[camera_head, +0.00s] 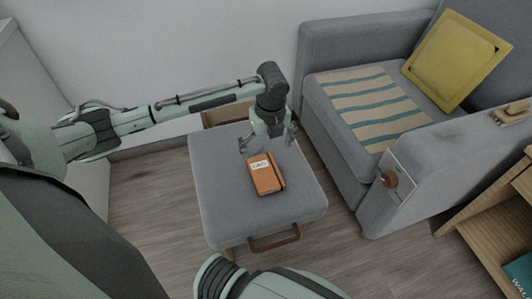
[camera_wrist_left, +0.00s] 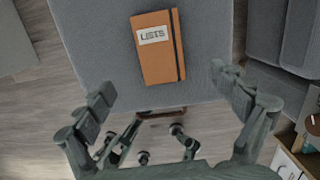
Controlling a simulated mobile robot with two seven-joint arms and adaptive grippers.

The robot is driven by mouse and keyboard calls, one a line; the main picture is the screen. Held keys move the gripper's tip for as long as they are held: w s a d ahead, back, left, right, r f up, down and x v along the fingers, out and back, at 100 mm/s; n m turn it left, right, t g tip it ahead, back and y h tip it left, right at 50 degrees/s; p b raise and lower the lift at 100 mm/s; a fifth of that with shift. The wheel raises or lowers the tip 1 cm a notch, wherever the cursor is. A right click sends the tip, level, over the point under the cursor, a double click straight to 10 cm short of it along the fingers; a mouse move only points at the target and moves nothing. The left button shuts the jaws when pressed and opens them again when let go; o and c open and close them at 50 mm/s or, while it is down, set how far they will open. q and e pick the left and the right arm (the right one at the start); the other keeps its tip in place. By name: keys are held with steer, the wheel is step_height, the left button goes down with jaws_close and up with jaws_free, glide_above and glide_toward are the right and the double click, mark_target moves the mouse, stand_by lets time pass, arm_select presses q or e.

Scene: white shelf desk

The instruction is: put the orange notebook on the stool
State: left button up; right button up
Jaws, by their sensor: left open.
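The orange notebook (camera_head: 265,175) lies flat on the grey cushioned top of the stool (camera_head: 222,205). It has a white label and a dark elastic band. In the left wrist view the notebook (camera_wrist_left: 158,62) shows its label reading "LISTS", with the stool top (camera_wrist_left: 100,35) around it. My left gripper (camera_head: 265,147) is above the stool, near the notebook's far edge in the head view. Its fingers (camera_wrist_left: 165,95) are spread wide with nothing between them, and the notebook is clear of them. My right gripper does not show.
A grey sofa (camera_head: 340,45) with a striped cloth (camera_head: 370,105) and a yellow cushion (camera_head: 455,58) stands to the right of the stool. A wooden shelf unit (camera_head: 490,225) is at the lower right. Wooden floor (camera_head: 150,215) lies bare left of the stool.

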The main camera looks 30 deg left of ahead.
arm_select(q)
steer(key=s+d+f+n+t+h, duration=0.2)
steer(key=s+d+f+n, duration=0.1)
steer(key=s+d+n, duration=0.7)
steer(key=s+a+r+n+y, duration=0.2)
steer(key=s+a+n, duration=0.8)
steer(key=n, duration=0.4)
steer(key=shift+s+t+y, duration=0.4)
steer(key=shift+s, duration=0.05)
